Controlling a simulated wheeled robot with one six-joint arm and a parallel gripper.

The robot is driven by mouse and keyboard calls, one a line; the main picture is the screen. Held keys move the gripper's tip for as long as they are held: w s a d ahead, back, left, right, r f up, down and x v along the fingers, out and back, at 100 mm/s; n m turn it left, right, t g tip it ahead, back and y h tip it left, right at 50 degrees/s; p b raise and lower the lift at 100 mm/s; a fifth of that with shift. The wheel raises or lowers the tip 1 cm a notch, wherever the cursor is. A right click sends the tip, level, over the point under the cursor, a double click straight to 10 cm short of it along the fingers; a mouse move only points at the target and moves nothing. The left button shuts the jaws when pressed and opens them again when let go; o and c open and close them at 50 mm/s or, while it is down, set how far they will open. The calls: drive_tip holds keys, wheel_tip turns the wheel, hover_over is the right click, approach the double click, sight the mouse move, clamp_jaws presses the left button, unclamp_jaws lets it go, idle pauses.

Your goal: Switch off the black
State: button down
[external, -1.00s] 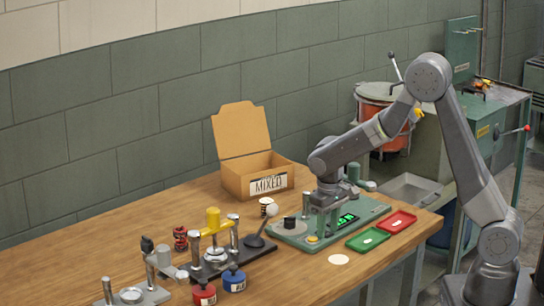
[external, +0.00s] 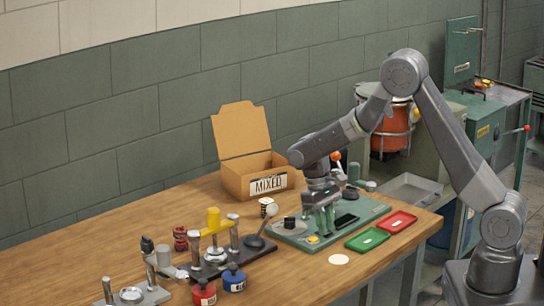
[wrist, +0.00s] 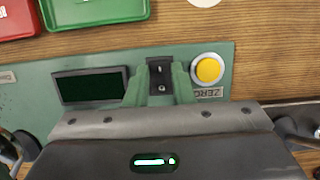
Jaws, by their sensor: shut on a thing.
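The black switch (wrist: 160,75) is a small block with marks on the front panel of the green machine (wrist: 222,55), between a dark display (wrist: 90,87) and a round yellow button (wrist: 208,69) labelled ZERO. My gripper (wrist: 160,82) has one green finger on each side of the switch and is shut on it. In the external view my gripper (external: 324,230) points down at the machine's front, beside the display (external: 346,221), which is unlit. The fingers hide the switch in that view.
A green tray (external: 368,240) and a red tray (external: 396,223) lie at the machine's front right. A cardboard box (external: 267,185) marked MIXED stands behind. A press with a yellow top (external: 213,217) and red and blue pots stand to the left.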

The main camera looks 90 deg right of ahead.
drive_tip(key=c, duration=1.2)
unclamp_jaws()
drive_tip(key=shift+c, duration=0.2)
drive_tip(key=shift+r, duration=0.1)
drive_tip(key=b+v, duration=0.1)
drive_tip(key=v, duration=1.2)
drive_tip(key=shift+r, duration=0.35)
drive_tip(key=shift+f, duration=0.15)
drive_tip(key=p+x, duration=0.1)
drive_tip(key=x, duration=1.2)
drive_tip(key=shift+f, duration=0.45)
drive_tip(key=shift+r, duration=0.1)
drive_tip(key=shift+r, duration=0.1)
